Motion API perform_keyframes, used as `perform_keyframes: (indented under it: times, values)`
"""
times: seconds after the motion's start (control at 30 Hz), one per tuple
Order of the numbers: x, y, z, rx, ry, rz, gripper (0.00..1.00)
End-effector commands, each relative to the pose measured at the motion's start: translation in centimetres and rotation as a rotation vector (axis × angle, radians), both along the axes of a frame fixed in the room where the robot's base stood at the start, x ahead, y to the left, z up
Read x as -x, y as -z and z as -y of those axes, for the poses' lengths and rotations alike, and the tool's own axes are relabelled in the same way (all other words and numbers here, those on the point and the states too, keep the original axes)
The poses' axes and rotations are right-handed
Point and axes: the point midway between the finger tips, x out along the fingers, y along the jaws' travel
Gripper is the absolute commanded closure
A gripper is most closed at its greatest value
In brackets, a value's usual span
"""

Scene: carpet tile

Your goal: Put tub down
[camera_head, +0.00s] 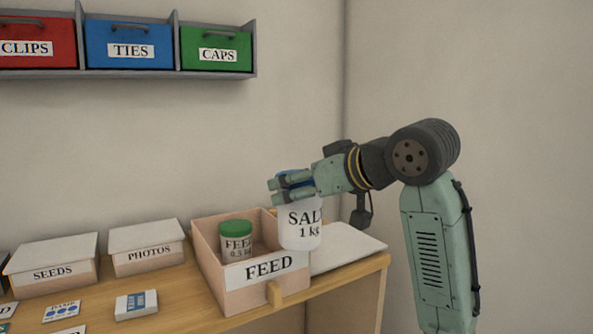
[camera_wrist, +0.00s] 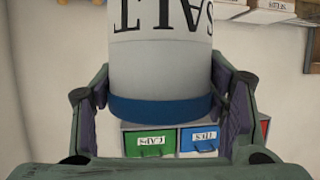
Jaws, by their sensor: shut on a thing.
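The tub (camera_head: 300,228) is white with a blue lid and a label reading SALT 1 kg. My gripper (camera_head: 284,191) is shut on it near the lid and holds it upright in the head view, in front of the right side of the open FEED box (camera_head: 265,268). In the wrist view the tub (camera_wrist: 165,75) appears upside down between the two fingers, its blue lid toward me. The FEED box holds a smaller tub with a green lid (camera_head: 236,229). The head view does not clearly show the gap under the held tub.
A white flat lid or board (camera_head: 345,250) lies on the wooden surface right of the FEED box. Lidded SEEDS (camera_head: 52,262) and PHOTOS (camera_head: 146,250) boxes stand left. Small cards and a packet (camera_head: 136,305) lie in front. CLIPS, TIES and CAPS bins (camera_head: 216,50) sit on a wall shelf.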

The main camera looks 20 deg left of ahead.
Motion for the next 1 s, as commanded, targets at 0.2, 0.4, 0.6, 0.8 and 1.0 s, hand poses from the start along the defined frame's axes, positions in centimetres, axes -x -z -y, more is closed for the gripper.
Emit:
perform_keyframes:
  times: [0.2,0.4,0.6,0.8,1.0]
  values:
    - [-0.1,6.0,1.6,-0.005,0.082,0.001,0.95]
    - [-0.3,13.6,3.5,-0.007,0.184,-0.003,0.95]
    - [-0.3,20.8,5.4,-0.008,0.284,-0.004,0.95]
    - [-0.5,27.4,7.0,-0.007,0.374,-0.005,0.95]
    - [-0.7,33.7,8.7,-0.007,0.463,-0.005,0.95]
